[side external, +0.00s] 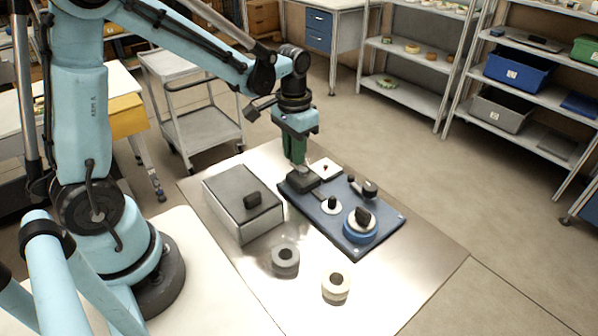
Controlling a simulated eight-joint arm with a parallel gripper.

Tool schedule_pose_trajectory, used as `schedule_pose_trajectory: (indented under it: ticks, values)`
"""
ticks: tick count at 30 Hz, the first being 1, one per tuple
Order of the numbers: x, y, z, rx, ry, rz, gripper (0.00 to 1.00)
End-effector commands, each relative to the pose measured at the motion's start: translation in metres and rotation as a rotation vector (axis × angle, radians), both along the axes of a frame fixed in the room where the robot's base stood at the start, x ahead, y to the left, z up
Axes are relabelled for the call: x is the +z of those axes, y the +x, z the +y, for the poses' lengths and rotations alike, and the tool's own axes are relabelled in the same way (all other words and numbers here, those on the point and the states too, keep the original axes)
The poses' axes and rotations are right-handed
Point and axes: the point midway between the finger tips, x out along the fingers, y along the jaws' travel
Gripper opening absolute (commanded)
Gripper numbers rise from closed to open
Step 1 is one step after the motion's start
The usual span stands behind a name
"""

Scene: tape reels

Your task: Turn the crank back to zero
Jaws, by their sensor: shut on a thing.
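My gripper (299,171) points down over the back-left end of a blue board (345,245). It is shut at a dark block (303,181) there. It looks closed on the crank's handle, but the fingers hide most of that part. I cannot read the crank's angle or any zero mark. A blue reel (361,232) with a black knob on top sits at the board's front. A white disc with a black knob (331,205) is beside it. A black lever-like part (369,188) is at the board's right side.
A grey box (240,213) with a black knob stands left of the board. A white piece (325,169) is behind the board. Shelves (400,92) and a cart (205,128) stand farther back.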

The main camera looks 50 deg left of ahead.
Motion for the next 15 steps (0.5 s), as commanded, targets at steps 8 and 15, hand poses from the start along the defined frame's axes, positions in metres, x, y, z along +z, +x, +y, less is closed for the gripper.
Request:
schedule_pose_trajectory:
  ticks: [8,15]
  values:
    - [0.0003,-0.0004,0.0003,0.001,0.0,0.0,0.0]
    - [0.0005,-0.0099,-0.0022,0.0,0.0,0.0,0.0]
